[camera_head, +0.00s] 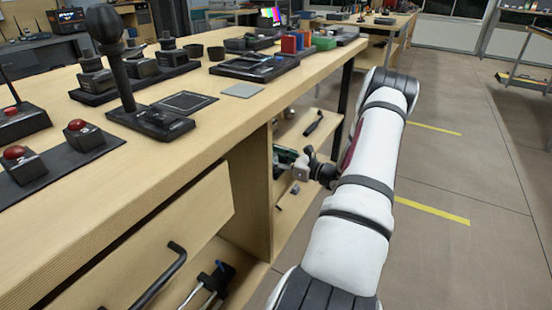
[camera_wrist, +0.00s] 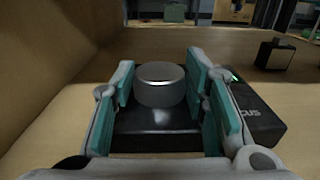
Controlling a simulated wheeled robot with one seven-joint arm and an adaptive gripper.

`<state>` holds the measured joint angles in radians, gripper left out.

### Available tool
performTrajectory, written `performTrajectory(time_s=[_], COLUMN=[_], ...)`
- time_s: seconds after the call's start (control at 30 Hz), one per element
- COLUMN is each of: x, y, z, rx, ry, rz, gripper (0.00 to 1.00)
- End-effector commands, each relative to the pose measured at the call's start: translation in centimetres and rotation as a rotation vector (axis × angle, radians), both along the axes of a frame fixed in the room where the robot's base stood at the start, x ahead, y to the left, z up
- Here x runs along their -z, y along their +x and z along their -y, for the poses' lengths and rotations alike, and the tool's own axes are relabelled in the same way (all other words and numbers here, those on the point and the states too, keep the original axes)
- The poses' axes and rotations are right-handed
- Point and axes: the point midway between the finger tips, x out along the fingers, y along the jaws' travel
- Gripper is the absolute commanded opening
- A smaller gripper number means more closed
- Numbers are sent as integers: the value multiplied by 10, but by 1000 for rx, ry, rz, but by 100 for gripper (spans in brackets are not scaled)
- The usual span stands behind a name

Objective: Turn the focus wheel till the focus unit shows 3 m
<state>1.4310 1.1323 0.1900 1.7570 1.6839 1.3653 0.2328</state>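The focus wheel (camera_wrist: 159,84) is a smooth grey metal knob on top of the black focus unit (camera_wrist: 155,139). The letters "CUS" show at the unit's right. A small green lit strip on the unit, right of the fingers, is too small and too steeply seen to read. In the head view my gripper (camera_head: 287,165) is at the bench's shelf opening, partly hidden, and the wheel cannot be made out.
A wooden wall (camera_wrist: 50,55) rises close on the left in the wrist view. A small black block (camera_wrist: 273,55) stands at the back right of the wooden surface. In the head view the workbench edge (camera_head: 255,120) is just left of my arm, and open floor (camera_head: 465,175) lies to the right.

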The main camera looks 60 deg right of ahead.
Motion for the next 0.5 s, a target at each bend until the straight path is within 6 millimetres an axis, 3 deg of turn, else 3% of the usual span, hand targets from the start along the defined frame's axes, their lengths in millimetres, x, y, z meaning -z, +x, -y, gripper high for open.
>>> performTrajectory(time_s=[0.07,0.5], x=[0,-1], y=[0,0], z=[-1,-5], rx=[-1,146], ry=[1,6], rz=[0,1], gripper=[13,13])
